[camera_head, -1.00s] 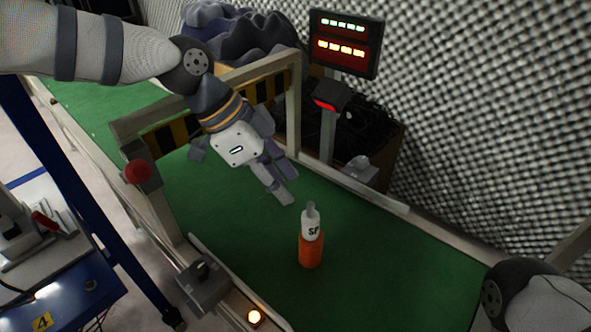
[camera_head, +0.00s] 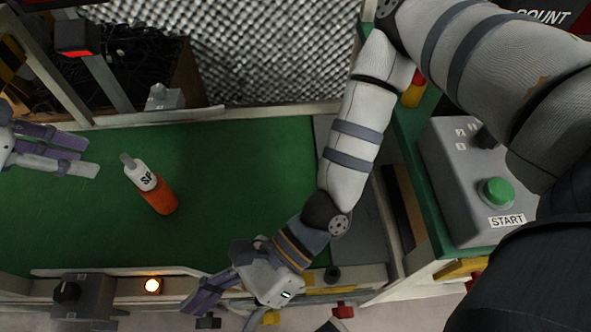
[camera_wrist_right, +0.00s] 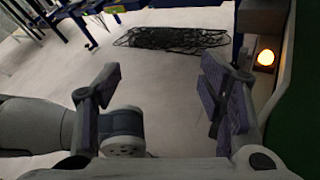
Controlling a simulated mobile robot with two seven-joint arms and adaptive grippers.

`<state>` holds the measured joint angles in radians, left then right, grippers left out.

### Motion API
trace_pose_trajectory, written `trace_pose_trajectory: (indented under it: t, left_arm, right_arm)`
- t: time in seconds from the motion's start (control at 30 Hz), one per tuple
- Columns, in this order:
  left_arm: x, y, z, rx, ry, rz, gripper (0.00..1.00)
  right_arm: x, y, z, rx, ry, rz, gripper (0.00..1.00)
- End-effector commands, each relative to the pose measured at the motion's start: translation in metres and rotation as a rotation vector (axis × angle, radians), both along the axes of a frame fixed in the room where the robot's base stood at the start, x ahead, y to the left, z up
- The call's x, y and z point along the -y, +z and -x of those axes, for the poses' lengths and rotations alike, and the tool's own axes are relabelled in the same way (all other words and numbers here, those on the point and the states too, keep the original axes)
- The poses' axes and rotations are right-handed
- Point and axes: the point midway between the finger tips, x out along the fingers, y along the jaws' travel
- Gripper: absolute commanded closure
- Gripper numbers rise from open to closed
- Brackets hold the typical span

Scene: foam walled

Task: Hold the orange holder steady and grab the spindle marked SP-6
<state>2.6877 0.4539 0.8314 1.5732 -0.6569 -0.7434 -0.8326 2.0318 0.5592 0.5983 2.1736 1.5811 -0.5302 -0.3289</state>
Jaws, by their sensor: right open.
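A white spindle (camera_head: 140,175) with a grey tip and dark lettering beginning "SP" stands in the orange holder (camera_head: 160,196) on the green conveyor belt; the rest of the marking is hidden or turned away. My left gripper (camera_head: 88,155) is at the left edge of the head view, open and empty. Its fingers point toward the spindle, short of it. My right gripper (camera_head: 196,303) is low in the head view, over the belt's near rail, to the right of and nearer than the holder. In the right wrist view (camera_wrist_right: 165,95) its fingers are wide apart with nothing between them.
The green belt (camera_head: 240,180) is clear around the holder. A grey knob box (camera_head: 85,295) and a lit orange lamp (camera_head: 152,285) sit along the near rail. A grey control box with a green START button (camera_head: 496,193) stands at right.

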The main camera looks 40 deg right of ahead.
Motion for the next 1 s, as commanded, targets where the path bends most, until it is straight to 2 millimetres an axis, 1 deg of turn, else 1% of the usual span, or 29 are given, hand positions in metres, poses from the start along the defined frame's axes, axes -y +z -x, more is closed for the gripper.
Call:
trace_pose_trajectory:
  t: [0.03,0.07,0.1,0.17,0.2,0.3,0.4,0.47,0.57,0.67,0.8,0.87,0.9,1.0]
  left_arm:
    - [0.0,0.0,0.0,0.0,0.0,0.0,0.67]
    - [0.0,0.0,0.0,0.0,0.0,0.0,0.67]
    - [0.0,0.0,0.0,0.0,0.0,0.0,0.67]
    - [0.0,0.0,0.0,0.0,0.0,0.0,0.67]
    - [0.0,0.0,0.0,0.0,0.0,0.0,0.67]
    - [0.0,0.0,0.0,0.0,0.0,0.0,0.67]
    - [0.0,0.0,0.0,0.0,0.0,0.0,0.67]
    - [0.0,0.0,0.0,0.0,0.0,0.0,0.67]
    - [0.0,0.0,0.0,0.0,0.0,0.0,0.67]
    - [0.0,0.0,0.0,0.0,0.0,0.0,0.67]
    - [0.0,0.0,0.0,0.0,0.0,0.0,0.67]
    - [0.0,0.0,0.0,0.0,0.0,0.0,0.67]
    - [0.0,0.0,0.0,0.0,0.0,0.0,0.67]
    - [0.0,0.0,0.0,0.0,0.0,0.0,0.67]
  right_arm:
    - [-0.005,0.008,-0.033,0.051,-0.121,-0.066,0.37]
    - [-0.006,0.014,-0.055,0.09,-0.205,-0.101,0.37]
    - [-0.003,0.02,-0.083,0.145,-0.313,-0.137,0.37]
    - [0.007,0.027,-0.122,0.224,-0.471,-0.167,0.37]
    - [0.017,0.03,-0.144,0.272,-0.567,-0.173,0.37]
    - [0.044,0.034,-0.184,0.37,-0.759,-0.16,0.37]
    - [0.064,0.035,-0.205,0.431,-0.874,-0.136,0.37]
    - [0.071,0.034,-0.212,0.449,-0.91,-0.126,0.37]
    - [0.074,0.024,-0.215,0.459,-0.929,-0.117,0.37]
    - [0.074,0.004,-0.214,0.459,-0.926,-0.118,0.37]
    - [0.073,-0.033,-0.214,0.46,-0.925,-0.118,0.37]
    - [0.073,-0.048,-0.213,0.461,-0.923,-0.12,0.37]
    - [0.066,-0.045,-0.223,0.463,-0.922,-0.126,0.37]
    - [0.052,-0.045,-0.244,0.462,-0.922,-0.125,0.37]
